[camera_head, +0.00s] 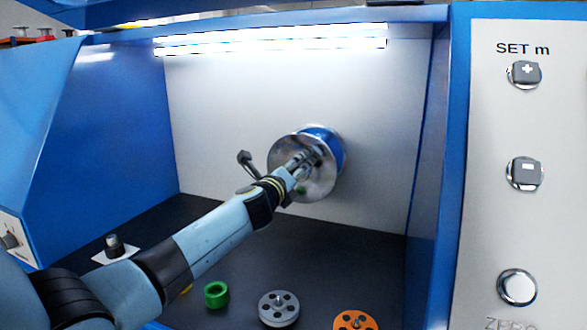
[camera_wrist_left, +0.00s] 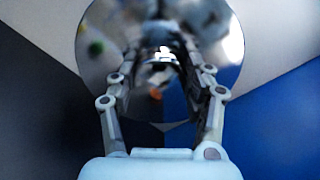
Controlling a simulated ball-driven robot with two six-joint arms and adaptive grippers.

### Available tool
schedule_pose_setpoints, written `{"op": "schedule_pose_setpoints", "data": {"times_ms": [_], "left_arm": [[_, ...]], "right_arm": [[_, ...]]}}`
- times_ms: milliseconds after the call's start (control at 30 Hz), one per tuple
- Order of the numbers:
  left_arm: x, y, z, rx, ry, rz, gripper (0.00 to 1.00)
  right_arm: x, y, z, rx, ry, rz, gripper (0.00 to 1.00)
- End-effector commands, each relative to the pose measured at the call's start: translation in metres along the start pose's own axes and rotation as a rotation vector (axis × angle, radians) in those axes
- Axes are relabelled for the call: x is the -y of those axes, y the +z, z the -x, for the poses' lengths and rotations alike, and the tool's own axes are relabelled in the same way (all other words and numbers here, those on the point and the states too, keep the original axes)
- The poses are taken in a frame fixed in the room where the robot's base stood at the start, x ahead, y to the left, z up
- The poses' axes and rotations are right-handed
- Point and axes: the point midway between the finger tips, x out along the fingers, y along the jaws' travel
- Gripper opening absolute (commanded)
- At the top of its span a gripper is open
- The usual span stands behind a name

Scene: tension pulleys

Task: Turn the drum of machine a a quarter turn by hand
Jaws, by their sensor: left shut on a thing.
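The drum of the machine has a polished silver front disc (camera_head: 322,182) and a blue body (camera_head: 335,143) behind it, on the pale back wall of a blue cabinet. My left gripper (camera_head: 310,157) reaches in from the lower left to the middle of the disc and is shut on the drum. In the left wrist view the disc (camera_wrist_left: 100,38) fills the upper middle, with mirror reflections in it. The left gripper's fingers (camera_wrist_left: 163,82) lie against its centre there; what exactly sits between the tips is blurred. My right gripper is not in view.
A dark lever (camera_head: 245,160) sticks out left of the drum. A button panel (camera_head: 545,160) stands at right.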

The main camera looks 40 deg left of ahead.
Motion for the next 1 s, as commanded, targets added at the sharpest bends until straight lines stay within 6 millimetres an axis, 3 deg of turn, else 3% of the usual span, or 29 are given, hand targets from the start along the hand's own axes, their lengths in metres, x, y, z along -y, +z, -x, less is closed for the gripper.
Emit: {"op": "schedule_pose_setpoints", "data": {"times_ms": [400,1000], "left_arm": [[0.0001,-0.0023,0.0008,-0.003,0.003,-0.217,0.00],[-0.0005,-0.0031,0.0011,-0.004,0.004,-0.258,0.00]], "right_arm": [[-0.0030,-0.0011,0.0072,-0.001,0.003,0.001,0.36],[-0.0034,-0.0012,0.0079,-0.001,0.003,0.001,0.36]]}}
